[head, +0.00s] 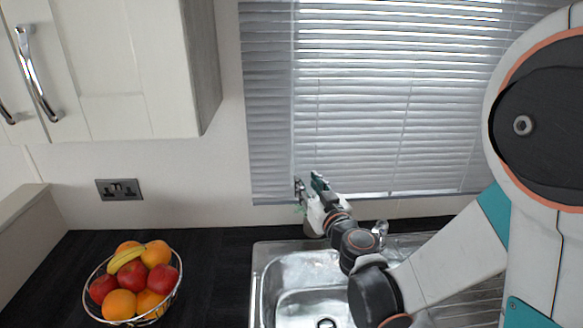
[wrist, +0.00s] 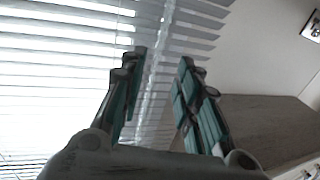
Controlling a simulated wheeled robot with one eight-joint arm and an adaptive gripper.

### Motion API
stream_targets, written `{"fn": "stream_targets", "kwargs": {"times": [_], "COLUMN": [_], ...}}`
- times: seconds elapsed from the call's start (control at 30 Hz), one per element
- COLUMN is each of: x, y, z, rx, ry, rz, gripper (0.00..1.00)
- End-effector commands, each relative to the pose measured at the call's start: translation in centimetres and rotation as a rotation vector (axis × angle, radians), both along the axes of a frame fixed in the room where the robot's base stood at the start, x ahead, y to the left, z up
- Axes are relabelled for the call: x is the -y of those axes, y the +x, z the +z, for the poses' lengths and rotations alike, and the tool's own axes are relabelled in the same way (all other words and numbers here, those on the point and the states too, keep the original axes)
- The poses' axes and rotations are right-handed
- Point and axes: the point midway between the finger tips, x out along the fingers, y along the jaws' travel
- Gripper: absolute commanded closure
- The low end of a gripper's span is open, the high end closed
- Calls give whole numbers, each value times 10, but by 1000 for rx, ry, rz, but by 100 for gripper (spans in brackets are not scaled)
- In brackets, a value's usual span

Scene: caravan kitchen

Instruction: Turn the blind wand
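The grey slatted venetian blind (head: 400,100) hangs over the window, its slats partly letting light through. It also fills the left of the wrist view (wrist: 60,60). A thin, pale, near-upright strip (wrist: 157,85) runs down the blind between my fingers in the wrist view; it looks like the wand, but I cannot tell it clearly from the blind's edge. My gripper (head: 309,184) is in front of the blind's lower left part. In the wrist view my gripper (wrist: 163,57) has its two fingers apart, with a gap between them. I see no contact with the strip.
A steel sink (head: 262,285) with a tap (head: 380,230) lies below my gripper. A wire bowl (head: 174,294) of fruit stands on the dark worktop at left. A white wall cupboard (head: 110,70) hangs upper left, with a socket (head: 119,189) below it.

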Motion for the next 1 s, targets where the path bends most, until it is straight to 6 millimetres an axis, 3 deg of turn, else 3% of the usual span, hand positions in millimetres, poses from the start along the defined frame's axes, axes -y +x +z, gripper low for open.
{"fn": "stream_targets", "kwargs": {"times": [0.3,0.5,0.7,0.97,1.0], "x": [-19,-26,-29,-30,-30], "y": [62,89,100,101,101], "z": [-1,-1,0,0,0], "rx": [0,0,0,0,0], "ry": [0,0,0,0,0], "rz": [2,2,1,1,1], "gripper": [70,70,70,70,74]}}
